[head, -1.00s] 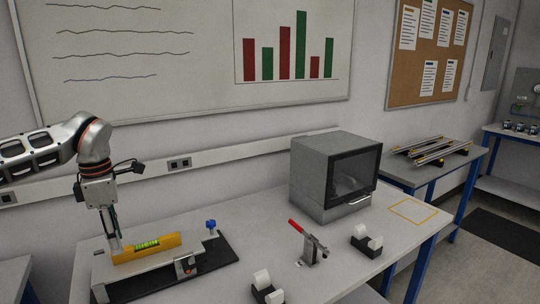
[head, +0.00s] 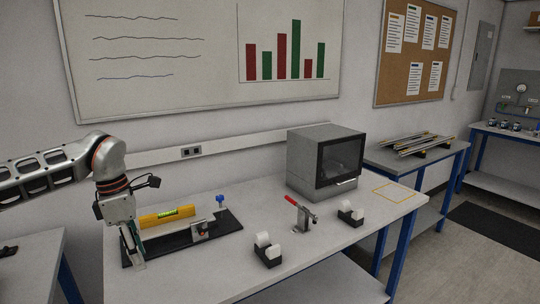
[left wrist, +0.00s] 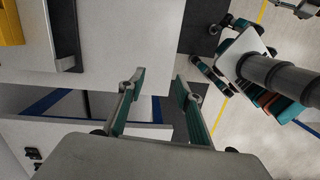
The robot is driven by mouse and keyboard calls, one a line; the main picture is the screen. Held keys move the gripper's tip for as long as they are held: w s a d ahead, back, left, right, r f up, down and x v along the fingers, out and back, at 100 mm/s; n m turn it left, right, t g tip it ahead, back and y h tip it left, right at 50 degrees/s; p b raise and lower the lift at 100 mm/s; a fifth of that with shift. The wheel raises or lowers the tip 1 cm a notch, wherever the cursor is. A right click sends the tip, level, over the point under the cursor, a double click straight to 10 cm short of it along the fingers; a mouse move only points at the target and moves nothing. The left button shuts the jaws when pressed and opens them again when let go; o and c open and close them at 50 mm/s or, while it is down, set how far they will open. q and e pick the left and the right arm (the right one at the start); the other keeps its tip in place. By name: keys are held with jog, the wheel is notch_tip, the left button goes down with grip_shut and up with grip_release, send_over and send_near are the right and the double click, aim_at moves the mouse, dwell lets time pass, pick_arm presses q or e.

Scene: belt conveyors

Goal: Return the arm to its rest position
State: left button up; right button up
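My left gripper (head: 135,258) hangs fingers-down at the left end of the bench, at the near left of the black base plate in the picture. In the left wrist view its two teal-padded fingers (left wrist: 160,82) stand apart with nothing between them. The yellow spirit level (head: 168,215) rests on the fixture (head: 190,234), clear of the fingers; its corner shows in the left wrist view (left wrist: 10,22). My left arm (head: 45,175) reaches in from the left. My right gripper is not in the head view; linkage at the left wrist view's top right corner is too cut off to identify.
On the bench (head: 215,278) stand a grey oven-like box (head: 312,165), a red-handled clamp (head: 302,215) and two tape-dispenser-like holders (head: 267,250) (head: 350,214). Another table (head: 30,262) stands at the left, with a gap between.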

pick_arm(q)
jog(key=s+d+f+g+h, duration=0.1)
jog(key=s+d+f+h, duration=0.15)
jog(key=d, duration=0.45)
jog(key=s+d+f+g+h, duration=0.1)
jog(key=s+d+f+h, duration=0.15)
jog(key=d, duration=0.55)
jog(key=s+d+f+h, duration=0.2)
jog(key=d+f, duration=0.2)
jog(key=d, duration=0.3)
jog(key=s+d+r+n+t+h, duration=0.1)
jog(key=s+d+r+n+h, duration=0.1)
jog(key=d+n+h, duration=0.45)
jog(key=s+d+r+n+t+h, duration=0.2)
jog(key=d+r+h, duration=0.15)
jog(key=d, duration=0.55)
jog(key=w+a+f+n+t+y, duration=0.3)
jog(key=a+f+n+t+y, duration=1)
jog(key=n, duration=1.4)
jog(key=s+a+f+n+g+y, duration=0.1)
jog(key=s+a+f+n, duration=0.3)
jog(key=s+a+f, duration=0.3)
jog(key=s+a+f+n+g+y, duration=0.2)
jog(key=s+a+f+n, duration=0.3)
jog(key=f, duration=1)
jog(key=s+a, duration=0.3)
jog(key=s, duration=0.1)
jog(key=shift+s, duration=0.2)
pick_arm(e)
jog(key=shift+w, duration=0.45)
